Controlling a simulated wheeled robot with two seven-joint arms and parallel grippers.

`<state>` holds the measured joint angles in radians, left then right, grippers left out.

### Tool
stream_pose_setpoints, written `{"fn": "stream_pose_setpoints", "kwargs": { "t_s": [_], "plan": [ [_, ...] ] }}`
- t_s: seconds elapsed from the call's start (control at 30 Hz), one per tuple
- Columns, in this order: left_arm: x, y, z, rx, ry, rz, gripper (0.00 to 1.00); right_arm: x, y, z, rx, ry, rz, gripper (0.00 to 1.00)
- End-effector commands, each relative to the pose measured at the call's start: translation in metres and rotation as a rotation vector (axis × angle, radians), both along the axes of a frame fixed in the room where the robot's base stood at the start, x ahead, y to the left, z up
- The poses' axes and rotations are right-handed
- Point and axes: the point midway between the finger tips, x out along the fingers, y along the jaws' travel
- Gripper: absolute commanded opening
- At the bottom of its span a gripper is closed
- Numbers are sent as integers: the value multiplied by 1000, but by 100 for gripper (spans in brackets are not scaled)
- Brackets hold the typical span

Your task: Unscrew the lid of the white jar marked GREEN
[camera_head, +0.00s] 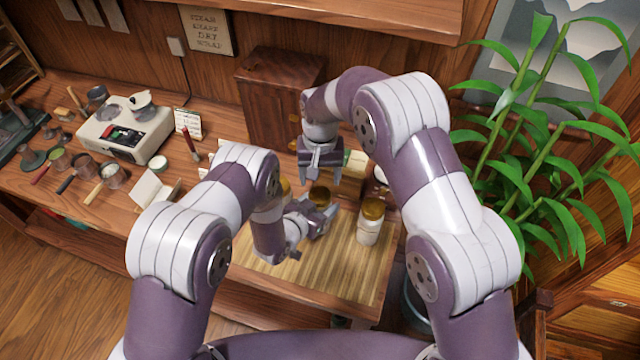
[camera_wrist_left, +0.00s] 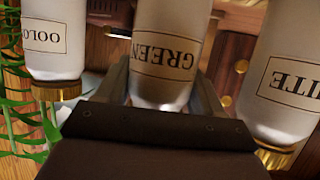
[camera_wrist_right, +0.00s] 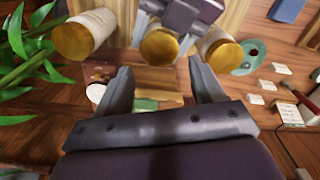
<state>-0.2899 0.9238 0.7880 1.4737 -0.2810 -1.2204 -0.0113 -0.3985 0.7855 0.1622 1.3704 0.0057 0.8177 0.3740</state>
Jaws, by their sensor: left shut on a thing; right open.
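The white jar marked GREEN (camera_wrist_left: 165,55) stands between the fingers of my left gripper (camera_head: 320,222), which is shut on its body. Its gold lid (camera_head: 320,195) is on top; it also shows in the right wrist view (camera_wrist_right: 159,46). My right gripper (camera_head: 320,182) is open and empty, pointing down near that lid. In the right wrist view its fingertips (camera_wrist_right: 158,70) are spread, with the lid beyond them and apart from them. The lower part of the GREEN jar is hidden by my left gripper in the head view.
The OOLONG jar (camera_head: 369,228) stands to the right on the bamboo mat (camera_head: 345,275). The WHITE jar (camera_wrist_left: 285,80) stands on the other side, mostly hidden in the head view. A wooden cabinet (camera_head: 270,95) stands behind; a plant (camera_head: 550,130) is at right. The front mat is clear.

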Motion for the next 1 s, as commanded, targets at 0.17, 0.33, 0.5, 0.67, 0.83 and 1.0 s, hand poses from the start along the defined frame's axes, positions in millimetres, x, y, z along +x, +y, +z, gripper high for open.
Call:
{"fn": "stream_pose_setpoints", "kwargs": {
  "t_s": [0.17, 0.33, 0.5, 0.67, 0.83, 1.0],
  "plan": [
    [0, 0, 0, 0, 0, 0, 0, -1, 0, 11, -1, 2, 60, 68],
    [0, 0, 0, 0, 0, 0, 0, -1, 0, -21, -2, 5, 59, 68],
    [0, 0, 0, 0, 0, 0, 0, -1, 0, -50, -1, 3, 58, 68],
    [0, 0, 0, 0, 0, 0, 0, 0, 0, -63, -1, 1, 58, 68],
    [0, 0, 0, 0, 0, 0, 0, 0, 0, -64, 0, 0, 58, 68],
    [0, 0, 0, 0, 0, 0, 0, 0, 0, -64, 0, 1, 58, 35]
  ]
}}
